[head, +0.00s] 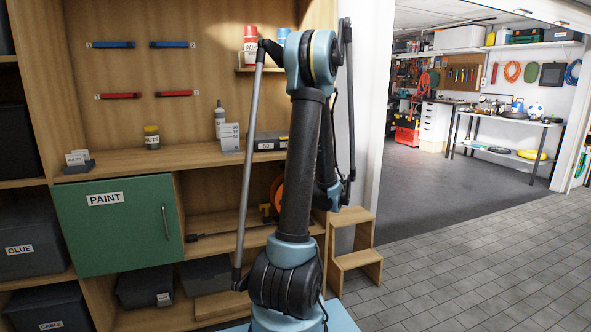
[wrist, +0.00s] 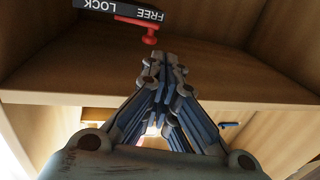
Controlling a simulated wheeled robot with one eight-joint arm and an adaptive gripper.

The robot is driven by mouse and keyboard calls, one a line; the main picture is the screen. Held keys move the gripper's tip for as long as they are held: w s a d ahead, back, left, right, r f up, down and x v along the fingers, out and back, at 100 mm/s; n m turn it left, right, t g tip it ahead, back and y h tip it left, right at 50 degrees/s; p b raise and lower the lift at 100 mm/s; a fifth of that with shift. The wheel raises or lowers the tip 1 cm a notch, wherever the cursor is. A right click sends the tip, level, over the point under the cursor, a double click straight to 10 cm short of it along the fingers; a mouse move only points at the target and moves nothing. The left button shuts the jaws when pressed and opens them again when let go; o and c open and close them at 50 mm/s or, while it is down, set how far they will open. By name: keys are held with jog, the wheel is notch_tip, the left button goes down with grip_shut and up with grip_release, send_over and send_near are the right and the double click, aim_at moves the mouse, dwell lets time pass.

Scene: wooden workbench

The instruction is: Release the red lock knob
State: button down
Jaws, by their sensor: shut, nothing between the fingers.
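The red lock knob (wrist: 150,40) shows in the wrist view at the top centre, at the end of a short red bar. The bar runs along a dark label strip (wrist: 118,10) that reads FREE and LOCK upside down in the picture. The knob end lies beside the word FREE in this view. My gripper (wrist: 163,58) is shut and empty, with its fingertips just short of the knob in the picture. I cannot tell whether they touch it. In the head view my arm hides the gripper, and I cannot make out the knob.
Wooden shelf boards (wrist: 60,75) surround my gripper closely. In the head view, the green PAINT door (head: 120,232) is closed at left. A nuts jar (head: 152,138) and a grey bottle (head: 220,122) stand on the shelf. A wooden step stool (head: 357,262) stands right of the cabinet; floor is free beyond.

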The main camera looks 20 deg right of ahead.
jog(key=a+v, duration=0.1)
jog(key=v, duration=0.7)
jog(key=shift+s, duration=0.25)
jog(key=shift+a, duration=0.1)
jog(key=s+a+f+g+y, duration=0.1)
jog(key=s+a+f+g, duration=0.15)
jog(key=a, duration=0.55)
jog(key=s+a+f+g+y, duration=0.1)
jog(key=s+a+g, duration=0.25)
jog(key=a, duration=0.35)
jog(key=s+a+f+g, duration=0.2)
jog(key=a+g, duration=0.1)
jog(key=a, duration=0.5)
jog(key=s+f+m+g+h, duration=0.1)
jog(key=s+f+g+h, duration=0.2)
jog(key=s, duration=0.7)
jog(key=s+f+m+g+h, duration=0.1)
jog(key=s+f+g+h, duration=0.2)
jog(key=s, duration=0.8)
jog(key=shift+s+a+f, duration=0.2)
jog(key=shift+a+f, duration=0.1)
jog(key=shift+a, duration=0.2)
